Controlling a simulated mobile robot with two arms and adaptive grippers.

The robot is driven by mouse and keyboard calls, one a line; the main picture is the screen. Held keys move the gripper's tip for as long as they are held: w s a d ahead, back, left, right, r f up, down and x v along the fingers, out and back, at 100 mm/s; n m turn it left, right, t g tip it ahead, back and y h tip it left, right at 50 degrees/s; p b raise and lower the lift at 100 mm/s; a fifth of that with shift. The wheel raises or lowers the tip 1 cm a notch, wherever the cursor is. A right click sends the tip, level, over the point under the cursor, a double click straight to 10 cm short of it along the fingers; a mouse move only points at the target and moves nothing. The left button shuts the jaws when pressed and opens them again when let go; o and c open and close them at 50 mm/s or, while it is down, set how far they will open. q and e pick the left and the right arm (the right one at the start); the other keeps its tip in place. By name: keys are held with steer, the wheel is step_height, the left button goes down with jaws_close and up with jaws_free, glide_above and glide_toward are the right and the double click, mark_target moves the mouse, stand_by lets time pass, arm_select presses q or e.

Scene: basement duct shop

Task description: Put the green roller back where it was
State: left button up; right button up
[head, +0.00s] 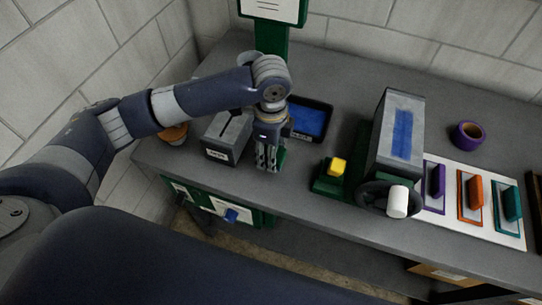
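My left gripper (267,165) points down over the bench, between a grey slotted box and the bench's front edge. Its fingers look close together. A small green piece (281,157) shows just behind and to the right of the fingers; it is mostly hidden, and I cannot tell whether it is the green roller or whether the fingers grip it. No other clear green roller shows. A white cylinder (398,202) sits at the dark round front of a grey machine. My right gripper is not in view.
On the grey bench (300,194) are the slotted box (228,138), a blue-lined tray (310,121), a green block with a yellow knob (336,167), the grey machine (400,135) and a purple ring (468,135). A white board (490,229) holds purple, orange and teal handled pieces.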

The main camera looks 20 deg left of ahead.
arm_select(q)
step_height(320, 180, down, 2)
steer(key=shift+s+f+p, duration=0.1)
steer(key=shift+f+p, duration=0.05)
steer(key=shift+p, duration=0.25)
steer(key=shift+f, duration=0.4)
steer(key=o, duration=1)
steer(key=shift+f, duration=0.1)
step_height(320, 180, up, 12)
steer(key=shift+r+b, duration=0.15)
steer(key=shift+b, duration=0.85)
